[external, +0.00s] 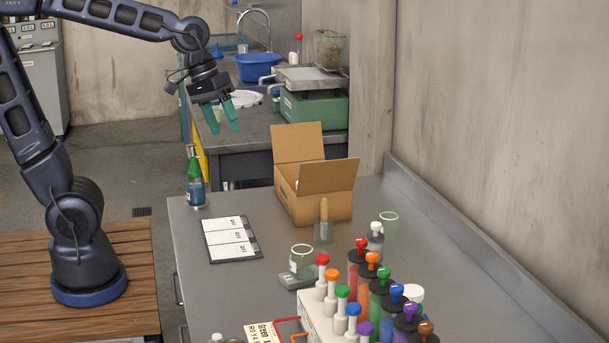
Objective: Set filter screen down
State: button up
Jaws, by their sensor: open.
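My gripper (224,129) hangs in the air at upper left, its two green fingers pointing down and apart with nothing visible between them. A pale, round, flat thing (248,98) lies on the back bench (256,133), just behind and right of the fingers in the picture. It is partly hidden by my gripper, and I cannot tell for sure whether it is the filter screen. No other filter screen is clearly visible.
A green scale (314,110) and a blue basin (257,67) stand on the back bench. The front grey table holds a green bottle (195,180), an open cardboard box (320,207), a clipboard (231,240), glassware and several colour-capped bottles. Its left front part is clear.

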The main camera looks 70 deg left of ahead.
jog(key=s+a+m+t+y, duration=0.1)
jog(key=s+m, duration=0.5)
jog(key=s, duration=0.6)
jog(key=shift+s+a+f+y, duration=0.15)
jog(key=shift+a+f+y, duration=0.15)
jog(key=shift+f+y, duration=0.15)
dwell(0.4)
